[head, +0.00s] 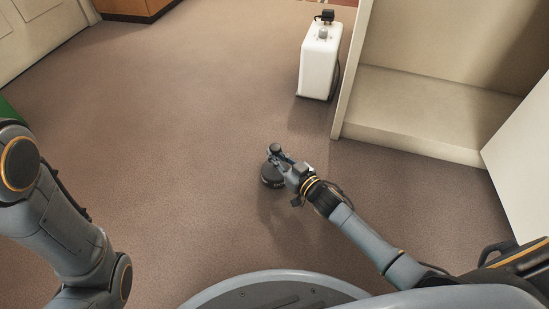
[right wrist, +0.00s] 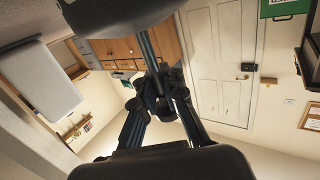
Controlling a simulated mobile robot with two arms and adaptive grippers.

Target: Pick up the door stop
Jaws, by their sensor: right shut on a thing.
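The door stop (head: 271,177) is a dark, round, heavy-looking base with an upright stem and a small knob on top. It is in the middle of the head view, over the brown carpet. My right gripper (head: 282,163) reaches it from the lower right and is shut on its stem. In the right wrist view the fingers (right wrist: 160,98) close around the stem, and the dark base (right wrist: 115,14) fills part of the top edge. I cannot tell whether the base touches the floor. My left arm shows at the left edge, but its gripper is out of frame.
A white box-shaped unit (head: 320,62) with a black top piece stands on the carpet ahead. A cream open cabinet (head: 420,108) is to the right, with a white panel (head: 522,160) beside it. The carpet left of the door stop is clear.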

